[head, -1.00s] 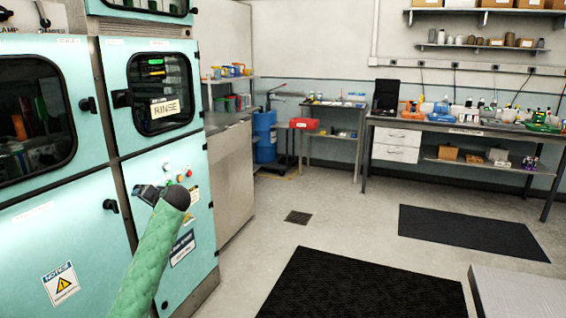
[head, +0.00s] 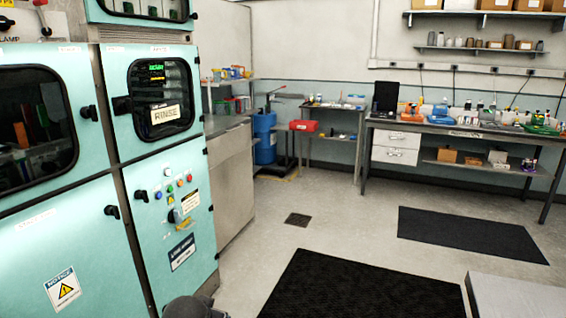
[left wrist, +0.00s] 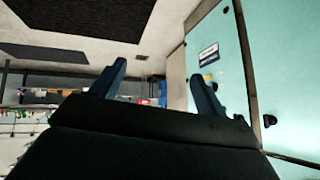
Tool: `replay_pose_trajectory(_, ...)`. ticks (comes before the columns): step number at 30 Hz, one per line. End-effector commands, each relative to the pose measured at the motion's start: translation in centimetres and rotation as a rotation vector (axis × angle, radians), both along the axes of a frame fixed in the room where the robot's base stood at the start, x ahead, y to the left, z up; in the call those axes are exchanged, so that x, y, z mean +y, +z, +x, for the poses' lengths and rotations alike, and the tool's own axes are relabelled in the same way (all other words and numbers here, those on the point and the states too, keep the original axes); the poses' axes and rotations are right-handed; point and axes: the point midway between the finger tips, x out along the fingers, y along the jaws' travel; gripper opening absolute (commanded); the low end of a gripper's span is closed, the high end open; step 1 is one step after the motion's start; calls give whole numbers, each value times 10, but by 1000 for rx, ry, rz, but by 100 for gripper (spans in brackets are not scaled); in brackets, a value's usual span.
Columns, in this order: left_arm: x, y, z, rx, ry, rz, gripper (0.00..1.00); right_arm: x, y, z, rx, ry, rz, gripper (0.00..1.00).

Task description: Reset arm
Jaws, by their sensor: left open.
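My left gripper (left wrist: 155,88) shows in the left wrist view with its two blue fingers spread apart and nothing between them. It is clear of the teal machine, whose front fills the right side of that view. In the head view only a dark rounded part of my left arm (head: 193,307) shows at the bottom edge; the gripper itself is out of that view. My right gripper is in neither view. The teal machine (head: 70,225) stands at the left with its control panel (head: 178,195) of buttons and a black rotary knob uncovered.
A RINSE window (head: 160,92) and black door handles are on the machine. Black mats (head: 365,290) and a drain (head: 298,219) lie on the open floor. A grey surface (head: 515,295) is at lower right. A workbench (head: 460,130) stands along the back wall.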

Motion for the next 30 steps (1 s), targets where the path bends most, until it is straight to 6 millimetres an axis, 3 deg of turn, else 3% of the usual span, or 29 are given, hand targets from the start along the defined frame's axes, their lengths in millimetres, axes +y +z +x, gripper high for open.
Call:
replay_pose_trajectory(1,-6,-8,-19,21,-12,-19,75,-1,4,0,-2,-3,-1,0)
replay_pose_trajectory(9,-30,-46,-106,126,-48,-100,75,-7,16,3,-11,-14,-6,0)
replay_pose_trajectory(24,-48,-139,-266,423,-25,-163,75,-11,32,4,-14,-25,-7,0)
replay_pose_trajectory(30,-50,-162,-316,518,-14,-171,75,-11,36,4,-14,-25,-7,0)
